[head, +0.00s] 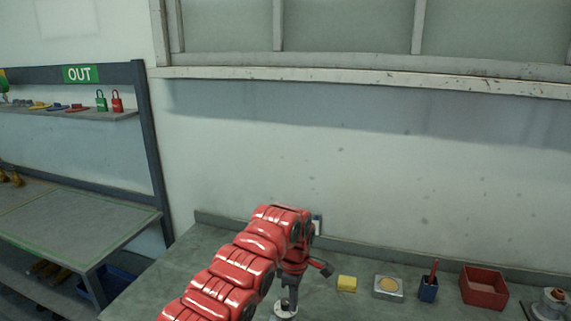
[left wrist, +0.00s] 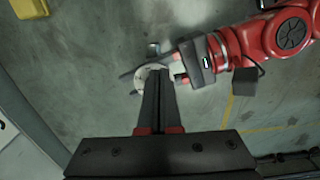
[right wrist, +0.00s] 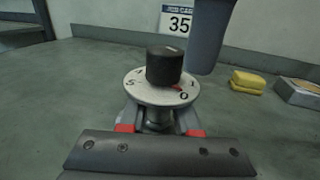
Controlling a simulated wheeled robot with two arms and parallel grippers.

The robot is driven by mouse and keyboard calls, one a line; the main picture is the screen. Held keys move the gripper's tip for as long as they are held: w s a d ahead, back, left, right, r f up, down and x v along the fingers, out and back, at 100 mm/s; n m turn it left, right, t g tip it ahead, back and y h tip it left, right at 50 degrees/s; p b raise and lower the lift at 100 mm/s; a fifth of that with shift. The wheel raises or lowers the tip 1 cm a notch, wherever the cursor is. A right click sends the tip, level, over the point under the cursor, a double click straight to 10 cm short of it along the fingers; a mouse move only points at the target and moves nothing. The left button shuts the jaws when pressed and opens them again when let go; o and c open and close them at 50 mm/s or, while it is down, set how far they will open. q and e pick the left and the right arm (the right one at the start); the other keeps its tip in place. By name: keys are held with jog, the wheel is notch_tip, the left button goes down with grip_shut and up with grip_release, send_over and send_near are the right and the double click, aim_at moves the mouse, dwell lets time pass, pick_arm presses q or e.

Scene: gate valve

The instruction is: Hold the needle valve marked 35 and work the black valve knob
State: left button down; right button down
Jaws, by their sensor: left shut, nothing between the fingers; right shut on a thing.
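The needle valve (right wrist: 157,117) stands upright in the right wrist view, with a pale numbered dial and a black knob (right wrist: 164,67) on top. My right gripper (right wrist: 158,124) is shut around the valve's body below the dial. My left gripper (right wrist: 203,68) points down, its fingertips just right of the knob and apparently apart from it. In the left wrist view my left gripper (left wrist: 160,72) is shut and empty, its fingers covering part of the dial (left wrist: 145,78). In the head view my left arm hides part of the bench, and the valve (head: 285,309) shows only at the bottom edge.
A sign marked 35 (right wrist: 177,20) is on the wall behind. A yellow block (head: 347,284), a tray (head: 388,287), a blue cup (head: 428,289) and a red bin (head: 484,288) stand to the right. A shelf unit (head: 150,150) is at the left.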

aim_at(294, 314)
pick_arm(q)
jog(key=shift+r, duration=2.85)
jog(key=shift+f, duration=3)
jog(key=shift+w+a, duration=0.35)
jog(key=shift+a, duration=0.05)
